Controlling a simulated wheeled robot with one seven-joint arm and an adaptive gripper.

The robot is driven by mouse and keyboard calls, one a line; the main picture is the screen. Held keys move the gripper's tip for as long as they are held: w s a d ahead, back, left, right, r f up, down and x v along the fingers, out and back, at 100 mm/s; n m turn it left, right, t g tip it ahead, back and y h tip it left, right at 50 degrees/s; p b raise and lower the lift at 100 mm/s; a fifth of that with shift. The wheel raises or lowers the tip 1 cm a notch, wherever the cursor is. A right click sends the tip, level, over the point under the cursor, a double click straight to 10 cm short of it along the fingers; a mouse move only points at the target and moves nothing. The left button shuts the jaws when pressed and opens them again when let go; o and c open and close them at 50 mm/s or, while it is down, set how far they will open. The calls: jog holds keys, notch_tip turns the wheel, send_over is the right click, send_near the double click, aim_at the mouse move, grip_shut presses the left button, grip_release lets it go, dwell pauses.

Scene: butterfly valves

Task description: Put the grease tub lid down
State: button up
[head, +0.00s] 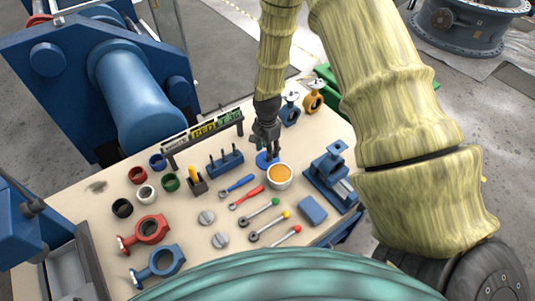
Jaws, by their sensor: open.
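The grease tub (280,183) is a small white pot with orange grease showing at its open top, standing on the bench at centre right. A blue round disc, which looks like the grease tub lid (263,162), is just behind and left of the tub, at bench level as far as I can tell. My gripper (269,152) points down right above the lid with its dark fingers open. The fingertips hide part of the lid, and I cannot tell whether they touch it.
Around the lid are a blue rack (225,163) with upright pins, a blue wrench (237,186), a red wrench (246,197) and a blue vise (330,178). Blue and orange valves (313,99) stand behind. Several coloured rings (146,193) lie at left.

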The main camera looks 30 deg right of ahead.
notch_tip(320, 180, up, 9)
jog(key=b, duration=0.2)
jog(key=shift+b, duration=0.4)
dwell(0.5)
